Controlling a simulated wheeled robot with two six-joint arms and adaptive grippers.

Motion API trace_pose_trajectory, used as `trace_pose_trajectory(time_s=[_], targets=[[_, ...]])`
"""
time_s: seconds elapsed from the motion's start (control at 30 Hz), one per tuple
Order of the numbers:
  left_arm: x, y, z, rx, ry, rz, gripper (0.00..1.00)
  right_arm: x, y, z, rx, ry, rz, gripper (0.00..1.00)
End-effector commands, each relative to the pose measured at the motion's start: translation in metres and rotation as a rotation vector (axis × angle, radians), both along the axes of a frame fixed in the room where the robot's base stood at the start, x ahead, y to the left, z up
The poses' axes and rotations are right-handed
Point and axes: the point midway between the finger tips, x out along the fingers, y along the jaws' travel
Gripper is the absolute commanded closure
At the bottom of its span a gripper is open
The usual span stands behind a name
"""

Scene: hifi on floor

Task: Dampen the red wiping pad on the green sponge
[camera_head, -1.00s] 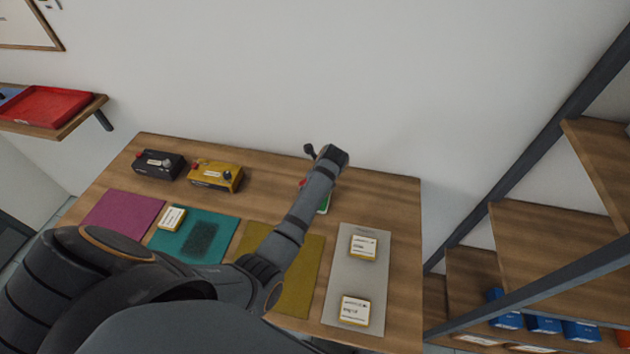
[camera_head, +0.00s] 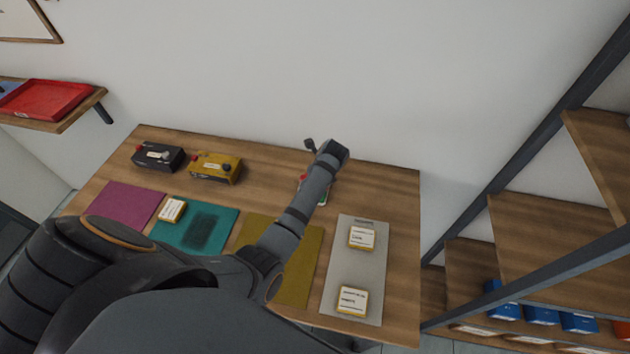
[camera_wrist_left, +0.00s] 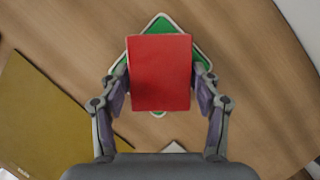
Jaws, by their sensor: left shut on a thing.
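The red wiping pad (camera_wrist_left: 160,72) is between the two fingers of my left gripper (camera_wrist_left: 160,82), which is shut on it. In the left wrist view the pad lies over the middle of the green sponge (camera_wrist_left: 160,26), whose white-edged corners stick out around it. I cannot tell whether pad and sponge touch. In the head view my left forearm hides most of both; only a bit of the red pad (camera_head: 302,180) shows beside the arm near the table's back. My right gripper is not in view.
On the wooden table (camera_head: 385,188) lie a purple mat (camera_head: 122,205), a teal mat (camera_head: 225,222) with a dark patch, a yellow mat (camera_head: 305,262) and a grey mat (camera_head: 352,270) with labelled blocks. Black (camera_head: 158,157) and yellow (camera_head: 216,168) boxes stand at the back left. Shelves stand at right.

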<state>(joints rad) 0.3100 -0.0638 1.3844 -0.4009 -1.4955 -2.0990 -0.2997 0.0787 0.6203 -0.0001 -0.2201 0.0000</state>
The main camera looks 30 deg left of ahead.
Motion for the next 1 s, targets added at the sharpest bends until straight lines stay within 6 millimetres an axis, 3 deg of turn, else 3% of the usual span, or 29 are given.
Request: trace_pose_trajectory(time_s=[1.0], targets=[[0.0, 0.0, -0.0087, 0.0, 0.0, 0.0, 0.62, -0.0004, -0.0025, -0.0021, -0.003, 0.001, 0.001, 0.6]])
